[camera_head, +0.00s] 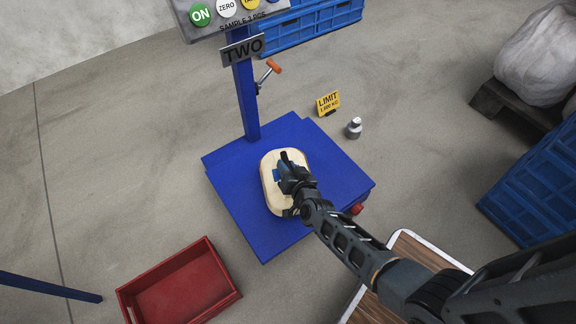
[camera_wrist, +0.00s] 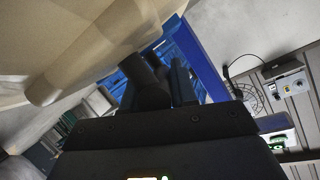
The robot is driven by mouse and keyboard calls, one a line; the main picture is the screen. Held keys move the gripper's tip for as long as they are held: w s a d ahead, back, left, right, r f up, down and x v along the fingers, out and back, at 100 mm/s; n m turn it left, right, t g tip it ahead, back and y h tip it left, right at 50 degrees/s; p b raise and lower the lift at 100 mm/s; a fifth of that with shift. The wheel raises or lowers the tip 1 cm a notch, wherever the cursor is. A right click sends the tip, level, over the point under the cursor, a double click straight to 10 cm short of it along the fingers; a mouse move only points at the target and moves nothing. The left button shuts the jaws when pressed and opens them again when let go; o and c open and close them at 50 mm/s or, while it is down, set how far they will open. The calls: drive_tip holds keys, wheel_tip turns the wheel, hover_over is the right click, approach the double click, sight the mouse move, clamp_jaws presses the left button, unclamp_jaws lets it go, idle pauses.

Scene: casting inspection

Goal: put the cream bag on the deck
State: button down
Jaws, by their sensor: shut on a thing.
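The cream bag (camera_head: 271,197) is at the middle of the blue deck (camera_head: 237,222) of the platform scale in the head view. My gripper (camera_head: 290,176) is over the bag from the right and is shut on it. In the wrist view the bag (camera_wrist: 75,45) fills the upper left, close to the dark fingers (camera_wrist: 160,85). Its underside is hidden, so I cannot tell whether it rests on the deck or hangs just above it.
A blue post with a TWO sign (camera_head: 243,50) rises behind the deck. A yellow LIMIT sign (camera_head: 328,102) and a small metal weight (camera_head: 354,128) stand beyond it. A red tray (camera_head: 180,287) lies front left. Blue crates (camera_head: 535,185) and a wood-topped surface (camera_head: 425,255) are at right.

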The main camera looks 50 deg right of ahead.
drive_tip(key=shift+w+d+f, duration=0.1)
drive_tip(key=shift+w+f, duration=0.05)
drive_tip(key=shift+f, duration=0.3)
drive_tip(key=shift+r, duration=0.1)
drive_tip(key=c, duration=0.9)
unclamp_jaws()
drive_tip(key=shift+f, duration=0.2)
drive_tip(key=p+v, duration=0.4)
drive_tip(key=v, duration=0.8)
